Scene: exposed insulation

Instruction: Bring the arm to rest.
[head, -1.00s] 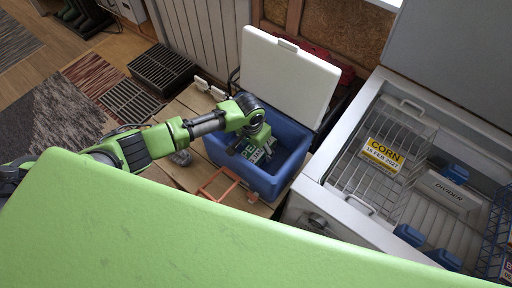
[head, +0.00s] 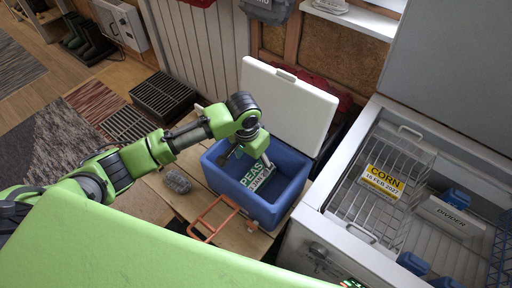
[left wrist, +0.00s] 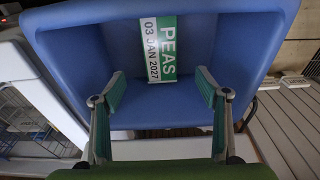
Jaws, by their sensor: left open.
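My left arm reaches in from the left in the head view. Its gripper (head: 247,160) is open, pointing down just above the mouth of a blue cooler box (head: 286,190). A pack labelled PEAS (head: 256,177) lies inside the box. In the left wrist view the open gripper (left wrist: 160,82) has its two fingers spread, with nothing held between them. The PEAS label (left wrist: 159,48), dated 03 JAN 2027, shows beyond the fingers, apart from them, inside the blue box (left wrist: 75,50). My right gripper is not in view.
The cooler's white lid (head: 290,105) stands open behind it. An orange handle (head: 215,217) and a grey ribbed object (head: 178,181) are on the wooden slats. An open chest freezer (head: 310,225) at right holds a basket with a CORN label (head: 383,182).

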